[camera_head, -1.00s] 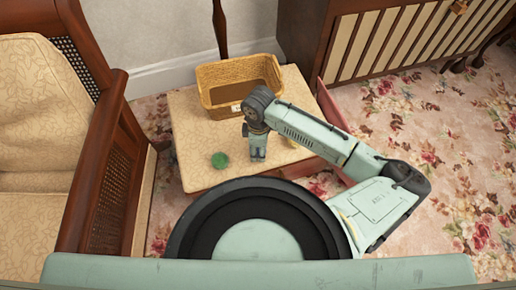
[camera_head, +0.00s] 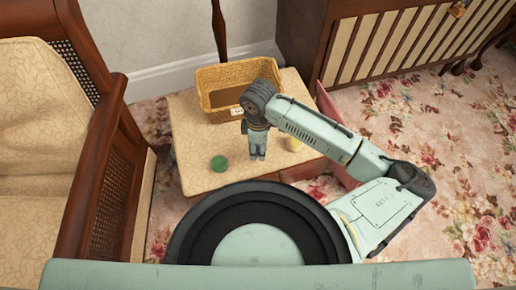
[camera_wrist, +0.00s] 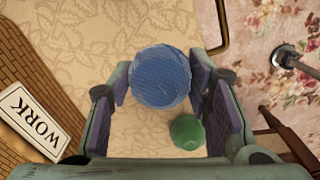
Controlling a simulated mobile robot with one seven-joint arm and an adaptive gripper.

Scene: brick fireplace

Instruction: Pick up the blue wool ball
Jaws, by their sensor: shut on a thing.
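The blue wool ball (camera_wrist: 160,77) sits between the two fingers of my gripper (camera_wrist: 162,90) in the wrist view, and the fingers are shut on it. In the head view my gripper (camera_head: 257,152) points down over the patterned tabletop, right of a green ball and in front of a wicker basket. The blue ball is not visible there, hidden by my arm and gripper. In the wrist view the green ball (camera_wrist: 187,132) looks smaller than the blue one and lies on the surface below.
The green ball (camera_head: 219,163) rests on the low table (camera_head: 200,140). The wicker basket (camera_head: 216,107), labelled "WORK" (camera_wrist: 34,122), stands at the table's back. A small yellowish thing (camera_head: 295,145) is right of my gripper. An armchair (camera_head: 110,160) stands left, a slatted cabinet (camera_head: 370,40) behind right.

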